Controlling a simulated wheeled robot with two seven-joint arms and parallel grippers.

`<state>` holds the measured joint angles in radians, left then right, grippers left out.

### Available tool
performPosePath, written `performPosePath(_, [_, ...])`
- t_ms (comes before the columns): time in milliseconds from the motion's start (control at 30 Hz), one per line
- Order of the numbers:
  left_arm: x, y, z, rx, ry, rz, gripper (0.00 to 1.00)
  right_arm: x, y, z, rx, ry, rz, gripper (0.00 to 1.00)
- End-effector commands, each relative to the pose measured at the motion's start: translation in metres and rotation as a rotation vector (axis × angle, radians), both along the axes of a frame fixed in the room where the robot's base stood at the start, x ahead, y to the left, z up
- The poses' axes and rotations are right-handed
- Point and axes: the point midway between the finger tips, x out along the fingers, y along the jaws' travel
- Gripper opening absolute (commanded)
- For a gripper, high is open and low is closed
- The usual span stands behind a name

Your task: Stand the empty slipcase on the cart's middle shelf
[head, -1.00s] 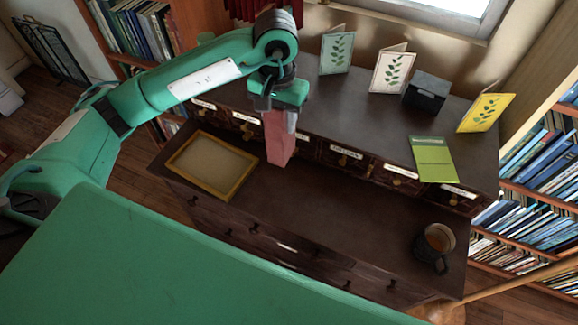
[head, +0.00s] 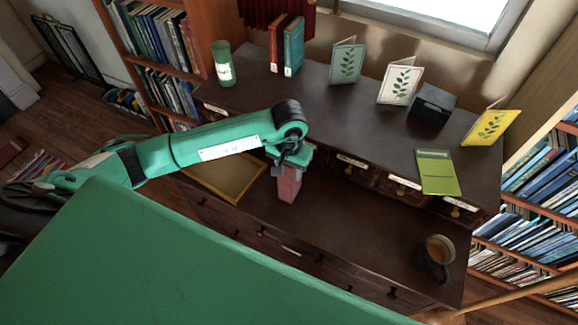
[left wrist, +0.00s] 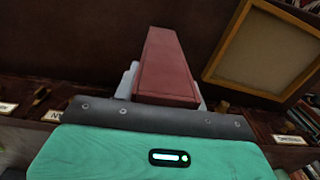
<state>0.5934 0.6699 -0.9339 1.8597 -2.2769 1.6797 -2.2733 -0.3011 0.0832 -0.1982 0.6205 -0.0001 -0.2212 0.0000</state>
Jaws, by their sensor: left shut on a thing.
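A plain red, narrow box-like thing (head: 289,188), which looks like the slipcase, is in my left gripper (head: 290,160). The gripper is shut on its upper end, and the box hangs upright over the dark desk's lower top. In the left wrist view the red box (left wrist: 167,68) runs away from the jaws. Its open side does not show, and I cannot tell whether its lower end touches the desk. I cannot make out the cart or its middle shelf. My right gripper is not in view.
A yellow-framed tray (head: 238,196) lies left of the box, partly behind my arm. A dark mug (head: 434,260) stands at the right.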

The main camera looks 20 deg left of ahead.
Motion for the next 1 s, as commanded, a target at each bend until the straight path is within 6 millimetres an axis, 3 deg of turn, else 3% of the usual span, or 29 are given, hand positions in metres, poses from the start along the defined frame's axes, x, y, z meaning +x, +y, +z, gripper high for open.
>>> performPosePath(367, [0.001,0.0,-0.004,0.0,-0.003,0.0,0.18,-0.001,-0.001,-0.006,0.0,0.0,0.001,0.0])
performPosePath(400, [0.001,0.0,-0.002,-0.001,-0.003,0.0,0.49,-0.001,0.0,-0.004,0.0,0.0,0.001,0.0])
performPosePath(500, [0.001,0.0,-0.002,-0.001,-0.002,0.0,0.63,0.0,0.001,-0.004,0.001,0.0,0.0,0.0])
performPosePath(833, [0.0,0.0,0.0,-0.001,-0.002,0.0,0.63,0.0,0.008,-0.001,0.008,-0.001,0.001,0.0])
performPosePath(1000, [0.002,0.0,0.016,-0.001,-0.008,0.0,0.63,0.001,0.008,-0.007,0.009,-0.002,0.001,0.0])
